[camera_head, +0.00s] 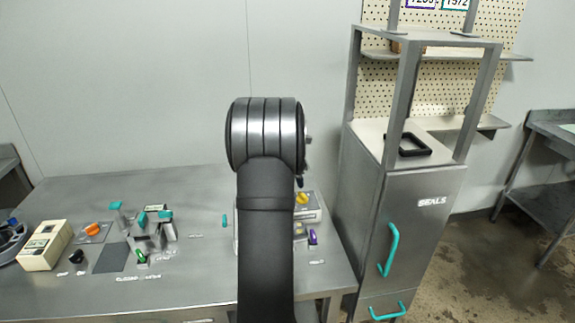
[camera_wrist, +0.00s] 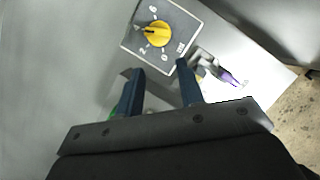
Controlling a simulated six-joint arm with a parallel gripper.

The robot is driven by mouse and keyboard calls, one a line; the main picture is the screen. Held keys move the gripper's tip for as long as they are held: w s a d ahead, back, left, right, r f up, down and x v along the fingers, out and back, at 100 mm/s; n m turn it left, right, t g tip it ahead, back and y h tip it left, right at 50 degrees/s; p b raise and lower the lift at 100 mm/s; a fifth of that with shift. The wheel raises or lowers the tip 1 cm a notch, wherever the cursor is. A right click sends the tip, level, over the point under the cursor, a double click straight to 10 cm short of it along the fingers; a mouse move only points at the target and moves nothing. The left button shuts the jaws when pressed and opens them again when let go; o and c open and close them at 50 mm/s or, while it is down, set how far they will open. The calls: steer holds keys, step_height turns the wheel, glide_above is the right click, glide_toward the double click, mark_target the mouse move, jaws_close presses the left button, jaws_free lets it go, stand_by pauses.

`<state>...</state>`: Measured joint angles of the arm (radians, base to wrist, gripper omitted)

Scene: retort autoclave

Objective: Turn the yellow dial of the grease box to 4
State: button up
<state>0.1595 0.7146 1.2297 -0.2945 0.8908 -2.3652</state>
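In the head view the yellow dial (camera_head: 302,198) shows just right of my arm, on the grease box (camera_head: 313,214), which my arm partly hides. My gripper (camera_wrist: 158,76) is open, its two dark blue fingers apart and pointing toward the box. Nothing shows between the fingertips, and the dial lies beyond them.
A purple-handled part (camera_wrist: 228,77) lies close to the right of the fingers; its purple tip (camera_head: 313,237) also shows in the head view. An orange knob (camera_head: 92,230) and several teal handles stand on the left of the bench (camera_head: 200,275). A metal SEALS cabinet (camera_head: 405,215) stands right.

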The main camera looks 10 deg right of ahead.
steer(key=v, duration=0.8)
steer(key=d+m+y, duration=0.5)
steer(key=d+m, duration=0.5)
steer(key=m, duration=1.2)
steer(key=shift+t, duration=0.5)
steer(key=x, duration=0.5)
steer(key=s+x, duration=0.1)
steer(key=x, duration=1.1)
steer(key=shift+s+a+f, duration=0.15)
steer(key=shift+f, duration=0.05)
jaws_close()
